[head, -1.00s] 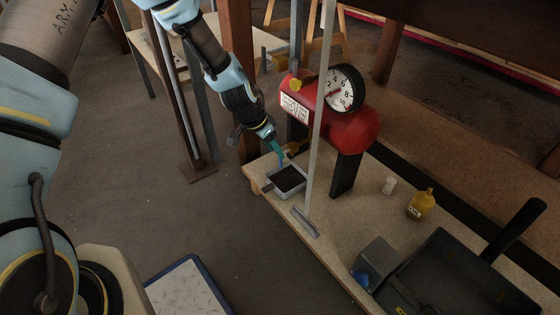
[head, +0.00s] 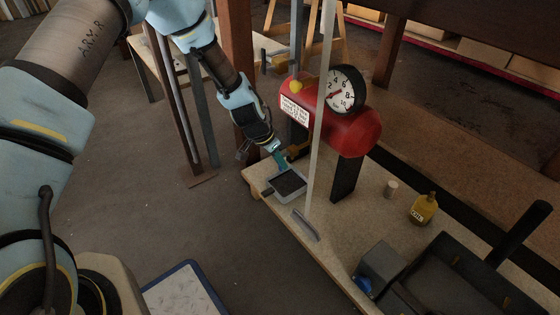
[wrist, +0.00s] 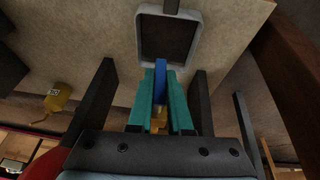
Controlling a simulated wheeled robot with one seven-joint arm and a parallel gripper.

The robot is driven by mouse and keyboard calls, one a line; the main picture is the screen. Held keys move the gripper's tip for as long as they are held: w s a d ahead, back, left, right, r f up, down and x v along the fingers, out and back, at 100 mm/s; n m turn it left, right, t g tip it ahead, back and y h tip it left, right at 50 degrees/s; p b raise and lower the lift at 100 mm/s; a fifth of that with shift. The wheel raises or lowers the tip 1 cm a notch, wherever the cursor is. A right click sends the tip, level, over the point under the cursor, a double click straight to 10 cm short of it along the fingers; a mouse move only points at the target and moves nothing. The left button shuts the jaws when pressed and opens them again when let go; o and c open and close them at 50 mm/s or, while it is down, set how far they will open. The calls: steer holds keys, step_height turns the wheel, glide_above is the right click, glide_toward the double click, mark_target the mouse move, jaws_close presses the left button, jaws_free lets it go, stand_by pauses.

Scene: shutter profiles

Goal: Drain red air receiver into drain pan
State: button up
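The red air receiver (head: 355,132) with its round gauge (head: 346,89) stands on dark legs on the bench. The drain pan (head: 271,194), a small grey tray with a dark inside, sits below its left end, near the bench corner. It also shows at the top of the wrist view (wrist: 195,42). My gripper (head: 279,160) is just above the pan's far edge. In the wrist view its teal fingers (wrist: 160,95) flank a narrow blue lever (wrist: 160,72) closely on both sides. A brass-coloured fitting (wrist: 158,122) shows between the fingers. The drain outlet is hidden.
A yellow bottle (head: 423,209), a small cup (head: 391,189) and a dark dustpan-like tray (head: 450,275) are on the bench's right. Dark upright bars (wrist: 200,103) stand close beside my fingers.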

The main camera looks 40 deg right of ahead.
jaws_close()
steer(key=shift+g, duration=0.4)
steer(key=g, duration=0.2)
steer(key=shift+s+n+g, duration=0.1)
steer(key=shift+n+g, duration=0.2)
steer(key=n+g+b, duration=0.1)
steer(key=g, duration=0.3)
steer(key=shift+s, duration=0.2)
steer(key=shift+s+r+n+g+h+b, duration=0.15)
steer(key=shift+n+g+b, duration=0.25)
steer(key=shift+g+b, duration=0.95)
steer(key=shift+r+n+g+h+b, duration=0.25)
steer(key=shift+n+g+b, duration=0.15)
steer(key=shift+g+b, duration=0.95)
steer(key=shift+s+r+n+g+h+b, duration=0.15)
steer(key=shift+n+g+b, duration=0.25)
steer(key=shift+g+b, duration=0.95)
steer(key=o, duration=0.5)
jaws_free()
